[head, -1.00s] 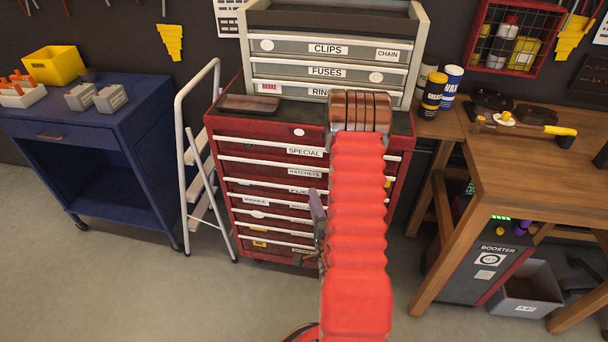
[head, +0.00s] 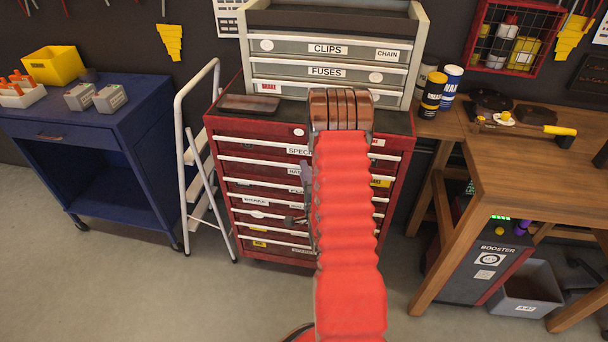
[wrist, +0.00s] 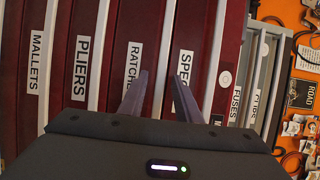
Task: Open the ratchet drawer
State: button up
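The ratchet drawer (head: 250,171) is a dark red front in the red tool chest, under the SPECIAL drawer (head: 250,149). It looks shut, and my arm hides part of its label in the head view. In the wrist view the chest appears turned sideways, with the RATCHETS label (wrist: 134,62) partly covered by a finger. My gripper (wrist: 160,88) is open, its two fingers apart. The white handle strip (wrist: 166,40) between the RATCHETS and SPECIAL labels runs between the fingers as seen. I cannot tell whether they touch it.
A grey drawer unit (head: 327,60) stands on the chest. A white folding step ladder (head: 190,150) stands close on the left, beside a blue cart (head: 80,140). A wooden workbench (head: 545,170) stands on the right. The floor in front is clear at left.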

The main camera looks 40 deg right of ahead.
jog(key=shift+c, duration=0.5)
grip_shut()
jog(key=shift+a+f, duration=0.1)
jog(key=shift+a, duration=0.05)
